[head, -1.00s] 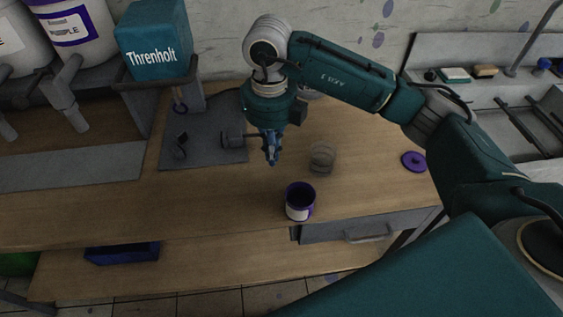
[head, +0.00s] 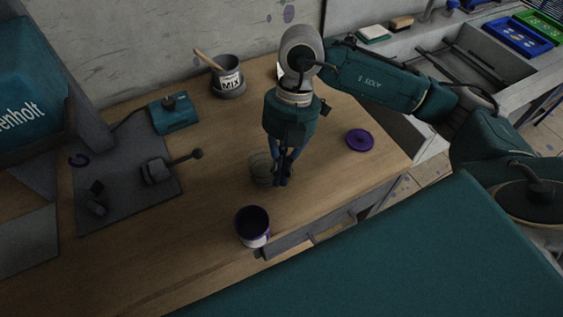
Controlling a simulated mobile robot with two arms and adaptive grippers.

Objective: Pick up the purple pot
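The purple pot (head: 253,240) stands upright and open-topped near the front edge of the wooden bench, with a white label low on its side. My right gripper (head: 282,182) points down above the bench, behind the pot and a little to its right in the picture. It is apart from the pot, and nothing shows held in it. Its fingers look close together from this angle, so I cannot tell how far they are open. My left gripper is out of view.
A clear glass (head: 261,171) stands behind the pot, partly hidden by my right gripper. A purple lid (head: 359,140) lies to the right. A grey MIX pot (head: 228,83) and a teal device (head: 175,115) stand further back. A drawer (head: 310,231) is under the front edge.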

